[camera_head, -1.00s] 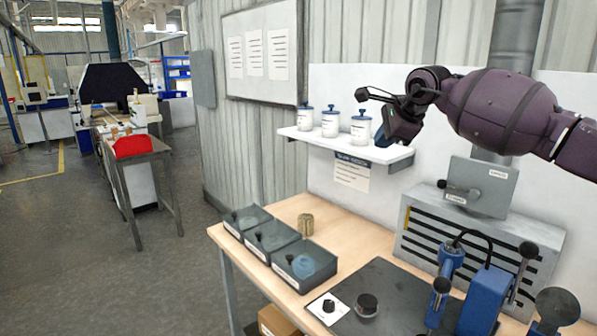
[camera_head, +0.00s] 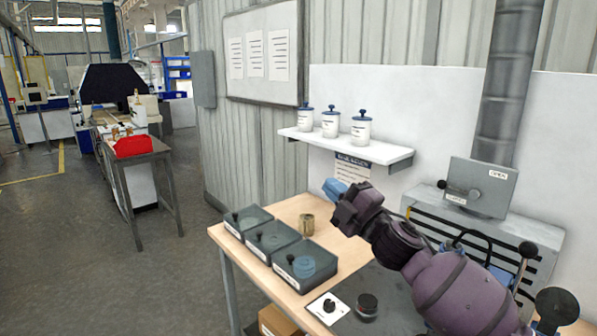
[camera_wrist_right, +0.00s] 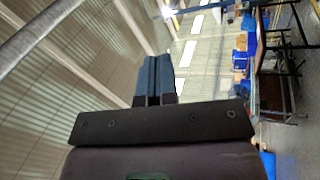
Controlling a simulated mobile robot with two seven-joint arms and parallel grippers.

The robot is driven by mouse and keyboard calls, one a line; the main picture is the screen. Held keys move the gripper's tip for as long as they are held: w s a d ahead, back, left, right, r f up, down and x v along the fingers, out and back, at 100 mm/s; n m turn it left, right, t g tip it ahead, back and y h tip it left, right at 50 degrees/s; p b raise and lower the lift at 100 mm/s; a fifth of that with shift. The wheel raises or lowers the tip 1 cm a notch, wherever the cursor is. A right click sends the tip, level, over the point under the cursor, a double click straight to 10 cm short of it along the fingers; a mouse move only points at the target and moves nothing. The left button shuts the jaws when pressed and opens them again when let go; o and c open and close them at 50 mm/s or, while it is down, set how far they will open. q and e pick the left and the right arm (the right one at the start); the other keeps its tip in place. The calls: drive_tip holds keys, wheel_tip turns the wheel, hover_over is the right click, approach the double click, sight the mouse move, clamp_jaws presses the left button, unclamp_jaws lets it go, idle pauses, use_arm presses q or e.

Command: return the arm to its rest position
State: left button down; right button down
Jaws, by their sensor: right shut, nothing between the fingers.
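My right gripper (camera_head: 334,188) is above the workbench, in front of the wall shelf and to the right of the grey bins. Its blue fingers are together and hold nothing. In the right wrist view the fingers (camera_wrist_right: 153,80) show side by side, with walls and ceiling lights behind them. My right arm, purple and dark, comes in from the lower right and hides part of the bench and the blue press. My left gripper is not in view.
Three white jars (camera_head: 331,124) stand on the shelf (camera_head: 390,159). A grey box with a slotted front (camera_head: 535,232) stands at the right.

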drive_tip(key=s+d+f+m+h, duration=0.3)
drive_tip(key=d+f+m, duration=0.15)
drive_tip(key=f, duration=0.25)
drive_tip(key=s+d+f+m+h, duration=0.35)
drive_tip(key=f+m, duration=0.25)
drive_tip(key=f, duration=0.2)
drive_tip(key=s+d+f+m+h, duration=0.3)
drive_tip(key=f+m+h, duration=0.1)
drive_tip(key=f+m, duration=0.25)
drive_tip(key=s+d+f+m+g+h, duration=0.2)
drive_tip(key=s+d+f+m, duration=0.1)
drive_tip(key=s+f, duration=0.8)
drive_tip(key=s+d+f+m+g+h, duration=0.2)
drive_tip(key=s+d+f, duration=0.4)
drive_tip(key=s+f, duration=0.5)
drive_tip(key=s+g, duration=0.1)
drive_tip(key=s, duration=0.2)
drive_tip(key=shift+d+m, duration=0.25)
drive_tip(key=shift+m, duration=0.15)
drive_tip(key=c, duration=1.8)
unclamp_jaws()
